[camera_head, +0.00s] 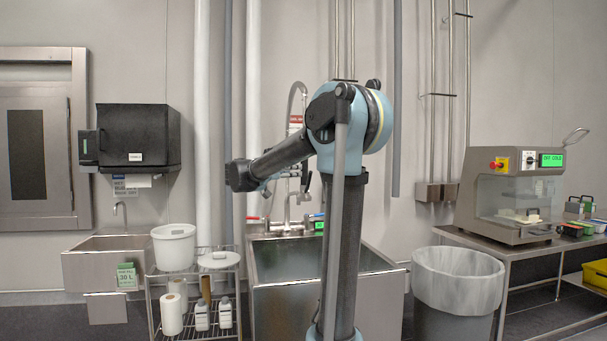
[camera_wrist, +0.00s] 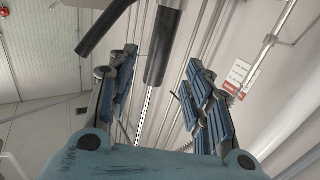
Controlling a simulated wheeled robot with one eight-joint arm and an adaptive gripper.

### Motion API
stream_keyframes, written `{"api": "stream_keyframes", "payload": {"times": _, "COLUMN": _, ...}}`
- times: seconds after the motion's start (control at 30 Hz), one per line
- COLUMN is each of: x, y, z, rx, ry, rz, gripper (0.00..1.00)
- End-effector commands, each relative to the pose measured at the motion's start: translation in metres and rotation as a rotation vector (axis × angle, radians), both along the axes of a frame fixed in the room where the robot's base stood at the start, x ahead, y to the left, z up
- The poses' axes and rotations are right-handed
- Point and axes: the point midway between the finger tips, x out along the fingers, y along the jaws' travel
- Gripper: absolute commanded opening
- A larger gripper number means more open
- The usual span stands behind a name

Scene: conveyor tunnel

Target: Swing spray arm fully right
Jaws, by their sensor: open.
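The spray arm (camera_head: 291,104) rises in an arch behind the large steel sink (camera_head: 376,284); part of it is hidden behind my arm. A dark-tipped hanging piece (camera_head: 306,181) shows beside my forearm. In the wrist view, a dark cylinder (camera_wrist: 158,62) that looks like part of the spray arm stands between my fingers, with a second dark tube at upper left. My gripper (camera_wrist: 163,72) is open, its blue-padded fingers apart on either side of the cylinder. I cannot tell whether either finger touches it. In the head view the fingertips are hard to make out.
A black towel dispenser (camera_head: 138,137) and a small sink (camera_head: 117,260) are at left. A wire rack (camera_head: 195,270) holds a white bucket (camera_head: 174,246) and bottles. A lined bin (camera_head: 457,278) and a steel machine (camera_head: 508,200) on a table are at right. Pipes run up the wall.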

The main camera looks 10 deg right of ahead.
Motion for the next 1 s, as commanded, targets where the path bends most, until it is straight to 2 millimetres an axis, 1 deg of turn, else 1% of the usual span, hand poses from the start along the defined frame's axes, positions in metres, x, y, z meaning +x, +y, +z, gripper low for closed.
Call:
{"api": "stream_keyframes", "payload": {"times": 0.03, "x": 0.004, "y": -0.008, "z": 0.0, "rx": 0.0, "ry": 0.0, "rz": -0.004, "gripper": 0.46}}
{"api": "stream_keyframes", "payload": {"times": 0.3, "x": 0.027, "y": -0.042, "z": 0.0, "rx": 0.0, "ry": 0.0, "rz": -0.003, "gripper": 0.46}}
{"api": "stream_keyframes", "payload": {"times": 0.5, "x": 0.04, "y": -0.061, "z": 0.0, "rx": 0.0, "ry": 0.0, "rz": -0.003, "gripper": 0.46}}
{"api": "stream_keyframes", "payload": {"times": 0.7, "x": 0.045, "y": -0.068, "z": 0.0, "rx": 0.0, "ry": 0.0, "rz": 0.0, "gripper": 0.46}}
{"api": "stream_keyframes", "payload": {"times": 0.97, "x": 0.046, "y": -0.069, "z": 0.0, "rx": 0.0, "ry": 0.0, "rz": 0.0, "gripper": 0.46}}
{"api": "stream_keyframes", "payload": {"times": 1.0, "x": 0.046, "y": -0.069, "z": 0.0, "rx": 0.0, "ry": 0.0, "rz": 0.0, "gripper": 0.39}}
